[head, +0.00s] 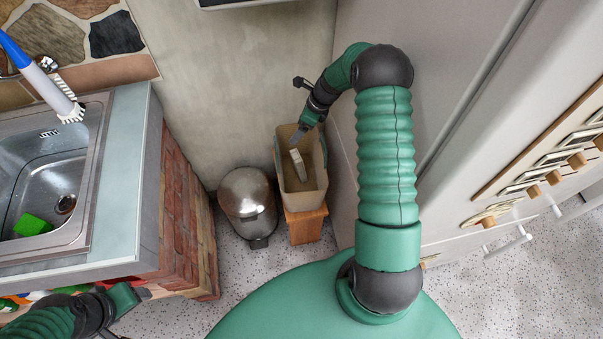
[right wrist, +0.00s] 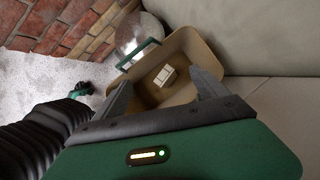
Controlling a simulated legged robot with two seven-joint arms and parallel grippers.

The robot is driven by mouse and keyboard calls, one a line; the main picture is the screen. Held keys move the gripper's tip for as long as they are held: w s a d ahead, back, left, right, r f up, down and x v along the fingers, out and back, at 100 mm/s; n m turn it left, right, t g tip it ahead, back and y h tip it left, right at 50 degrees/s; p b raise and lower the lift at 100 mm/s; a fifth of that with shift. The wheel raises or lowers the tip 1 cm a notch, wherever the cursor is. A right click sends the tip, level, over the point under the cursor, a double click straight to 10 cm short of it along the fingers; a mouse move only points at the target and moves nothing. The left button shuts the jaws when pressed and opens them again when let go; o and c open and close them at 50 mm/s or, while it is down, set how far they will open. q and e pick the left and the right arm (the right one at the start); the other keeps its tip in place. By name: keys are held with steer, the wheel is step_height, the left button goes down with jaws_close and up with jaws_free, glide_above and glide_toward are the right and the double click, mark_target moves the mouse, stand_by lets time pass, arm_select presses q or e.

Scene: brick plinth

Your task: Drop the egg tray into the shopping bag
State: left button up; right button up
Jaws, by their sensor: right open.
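The shopping bag (head: 312,198) is a tan, open-topped bag standing on a small wooden stool; in the right wrist view its open mouth (right wrist: 205,47) faces me. A pale, box-like object, apparently the egg tray (head: 299,166), is inside the bag, tilted in the head view. It also shows as a small whitish block (right wrist: 163,76) deep in the bag. My right gripper (head: 297,137) is over the bag's mouth, its fingers (right wrist: 163,88) spread apart with nothing between them. My left gripper (head: 138,295) is at the lower left, away from the bag; its jaws are unclear.
A metal bin (head: 247,204) stands just left of the wooden stool (head: 304,227). A brick plinth (head: 187,220) carries the sink (head: 50,180), with a green sponge (head: 32,225) in it. A tall pale cabinet (head: 440,80) closes off the right. Speckled floor is free in front.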

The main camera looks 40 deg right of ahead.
steer(key=shift+d, duration=0.1)
steer(key=v, duration=0.7)
steer(key=shift+r+p, duration=0.15)
steer(key=shift+p, duration=0.15)
steer(key=shift+d, duration=0.1)
